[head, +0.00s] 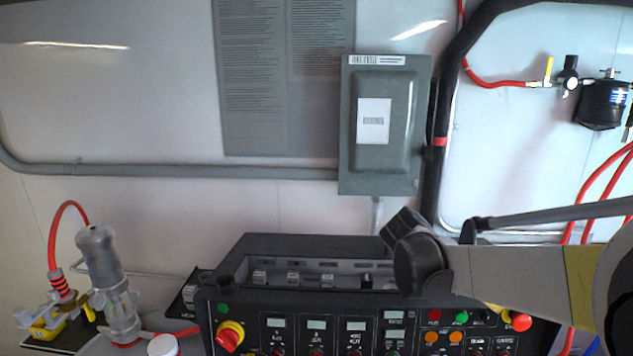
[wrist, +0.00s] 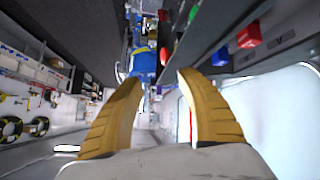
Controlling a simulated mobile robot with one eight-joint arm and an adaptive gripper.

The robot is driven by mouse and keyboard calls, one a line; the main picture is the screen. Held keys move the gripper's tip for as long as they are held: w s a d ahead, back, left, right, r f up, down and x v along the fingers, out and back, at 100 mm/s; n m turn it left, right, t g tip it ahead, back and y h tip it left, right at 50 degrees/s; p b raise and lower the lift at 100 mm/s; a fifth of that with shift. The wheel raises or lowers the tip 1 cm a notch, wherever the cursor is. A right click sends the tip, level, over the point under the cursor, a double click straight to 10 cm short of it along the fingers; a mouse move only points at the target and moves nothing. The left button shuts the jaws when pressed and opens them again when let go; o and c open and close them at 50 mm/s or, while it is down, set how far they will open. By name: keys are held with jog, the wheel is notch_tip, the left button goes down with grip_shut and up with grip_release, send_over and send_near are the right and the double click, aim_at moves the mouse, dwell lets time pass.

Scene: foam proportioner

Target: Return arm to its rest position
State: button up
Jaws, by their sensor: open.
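In the wrist view my gripper (wrist: 163,79) shows as two tan ribbed fingers. They stand apart with nothing between them. Past the fingertips lies a long, cluttered room, with a blue object (wrist: 143,64) beyond the left fingertip. In the head view my arm reaches in from the right, and its dark joint is over the right part of the black control panel (head: 290,320). I cannot make out the fingers in the head view.
The panel carries a red and yellow knob (head: 230,335) and several buttons. A grey electrical box (head: 385,125) hangs on the wall behind. A black regulator (head: 602,103) with red hoses is at upper right.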

jog(key=s+a+f+n+t+y+b, duration=0.2)
jog(key=s+a+f+n+y+b, duration=0.1)
jog(key=s+a+f+n+b, duration=0.1)
jog(key=s+a+f+n+t+y+b, duration=0.2)
jog(key=s+a+f+n+b, duration=0.3)
jog(key=s+f+b, duration=0.3)
jog(key=s+a+f+n+t+y+b, duration=0.2)
jog(key=s+a+f+n+y+b, duration=0.3)
jog(key=f+b, duration=0.5)
notch_tip(320, 180, down, 4)
jog(key=shift+s+a+f+b, duration=0.2)
jog(key=shift+s+a+b, duration=0.1)
jog(key=shift+s+a, duration=0.7)
jog(key=shift+s+d, duration=0.1)
jog(key=shift+d, duration=0.05)
